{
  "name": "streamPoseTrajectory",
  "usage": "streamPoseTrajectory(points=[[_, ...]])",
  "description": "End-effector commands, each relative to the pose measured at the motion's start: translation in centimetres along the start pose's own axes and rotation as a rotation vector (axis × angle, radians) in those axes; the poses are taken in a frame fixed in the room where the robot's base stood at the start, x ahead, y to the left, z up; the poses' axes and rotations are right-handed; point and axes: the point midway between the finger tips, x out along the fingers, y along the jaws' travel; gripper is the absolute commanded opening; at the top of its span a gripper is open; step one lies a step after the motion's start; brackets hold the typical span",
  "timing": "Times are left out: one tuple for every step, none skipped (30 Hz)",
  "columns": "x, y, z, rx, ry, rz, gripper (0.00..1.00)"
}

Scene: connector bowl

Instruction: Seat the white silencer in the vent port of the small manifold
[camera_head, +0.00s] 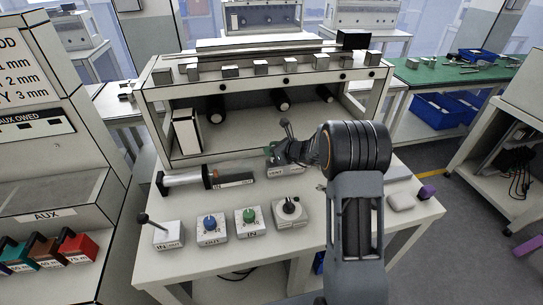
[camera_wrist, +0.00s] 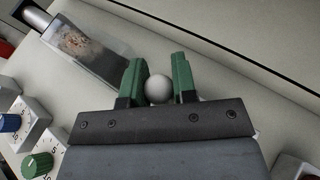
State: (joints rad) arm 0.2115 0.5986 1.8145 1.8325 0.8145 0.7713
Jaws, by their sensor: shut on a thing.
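In the wrist view, the green fingers of my gripper (camera_wrist: 158,82) are shut on the white silencer (camera_wrist: 158,89). Only its round white end shows between them; the rest is hidden. In the head view my gripper (camera_head: 272,151) is over the back middle of the bench, just above a pale block with a VENT label (camera_head: 277,170), which seems to be the small manifold. My gripper and wrist cover much of that block. Its port is hidden, so I cannot tell whether the silencer touches it.
A cylinder (camera_head: 188,179) lies on the bench left of the block. A shelf (camera_head: 270,88) stands behind, with a dark lever near my gripper.

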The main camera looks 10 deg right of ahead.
Motion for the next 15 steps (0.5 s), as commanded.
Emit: streamPoseTrajectory(points=[[0.2, 0.0, -0.1, 0.0, 0.0, 0.0, 0.03], [0.3, 0.0, -0.1, 0.0, 0.0, 0.0, 0.03], [0.6, -0.1, -0.3, 0.001, 0.0, 0.001, 0.03], [0.8, -0.1, -0.4, 0.001, 0.0, 0.001, 0.03], [1.0, -0.1, -0.8, 0.002, 0.001, 0.001, 0.03], [1.1, -0.1, -1.3, 0.002, 0.002, 0.001, 0.0], [1.3, -0.1, -1.7, 0.003, 0.001, 0.001, 0.0], [1.4, -0.1, -2.1, 0.004, 0.002, 0.002, 0.0], [1.7, -0.1, -2.7, 0.003, 0.004, 0.002, 0.0], [1.8, -0.1, -3.1, 0.004, 0.005, 0.002, 0.0], [1.9, -0.1, -3.3, 0.004, 0.006, 0.001, 0.0], [1.9, 0.0, -3.6, 0.004, 0.007, 0.001, 0.0], [2.0, 0.0, -3.7, 0.004, 0.008, 0.001, 0.0], [2.0, 0.0, -3.7, 0.004, 0.009, 0.002, 0.0], [2.0, 0.0, -3.8, 0.005, 0.01, 0.002, 0.0]])
